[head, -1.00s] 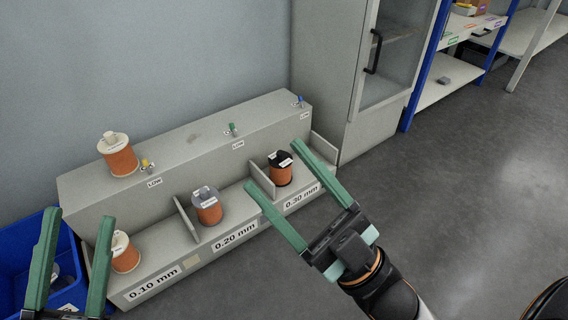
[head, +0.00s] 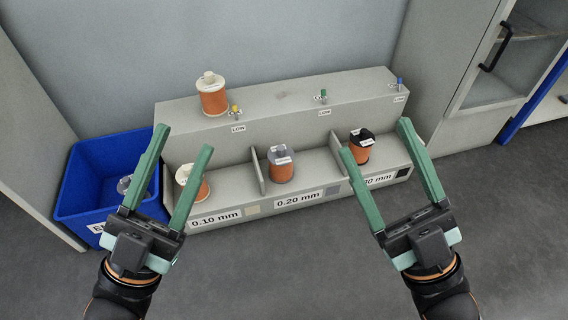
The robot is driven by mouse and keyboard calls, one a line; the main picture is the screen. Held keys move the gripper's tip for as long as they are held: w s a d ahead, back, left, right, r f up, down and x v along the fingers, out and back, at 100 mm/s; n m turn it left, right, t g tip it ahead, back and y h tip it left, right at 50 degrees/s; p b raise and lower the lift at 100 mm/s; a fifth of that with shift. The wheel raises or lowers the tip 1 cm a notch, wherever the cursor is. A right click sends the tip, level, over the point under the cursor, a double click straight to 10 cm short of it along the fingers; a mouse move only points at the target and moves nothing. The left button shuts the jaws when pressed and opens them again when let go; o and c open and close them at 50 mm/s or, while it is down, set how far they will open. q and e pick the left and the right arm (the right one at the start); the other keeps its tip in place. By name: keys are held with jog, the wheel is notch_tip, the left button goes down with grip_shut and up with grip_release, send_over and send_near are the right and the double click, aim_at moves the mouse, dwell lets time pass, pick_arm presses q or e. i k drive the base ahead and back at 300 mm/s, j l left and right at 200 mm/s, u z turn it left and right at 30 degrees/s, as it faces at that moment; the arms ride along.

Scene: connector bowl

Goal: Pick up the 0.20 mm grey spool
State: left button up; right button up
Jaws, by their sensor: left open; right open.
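The grey spool (head: 281,165), with orange wire and a grey top, stands upright in the middle compartment of the stepped rack, above the 0.20 mm label (head: 298,199). My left gripper (head: 182,148) is open and empty, left of the grey spool and in front of the 0.10 mm compartment. My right gripper (head: 374,137) is open, in front of the 0.30 mm compartment and right of the grey spool. The black-topped spool (head: 360,148) appears between its fingers in the picture, and I cannot tell the depth gap. Neither gripper touches the grey spool.
A white-topped spool (head: 191,182) stands in the 0.10 mm compartment, partly behind my left finger. Another white-topped spool (head: 213,97) stands on the upper step. A blue bin (head: 88,160) holding a spool is at the left. Upright dividers (head: 257,165) separate the compartments. A cabinet (head: 465,75) stands right.

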aim_at(280, 157)
jog(key=u, duration=0.5)
jog(key=i+l+u, duration=0.1)
jog(key=l+u, duration=1)
jog(key=l, duration=0.6)
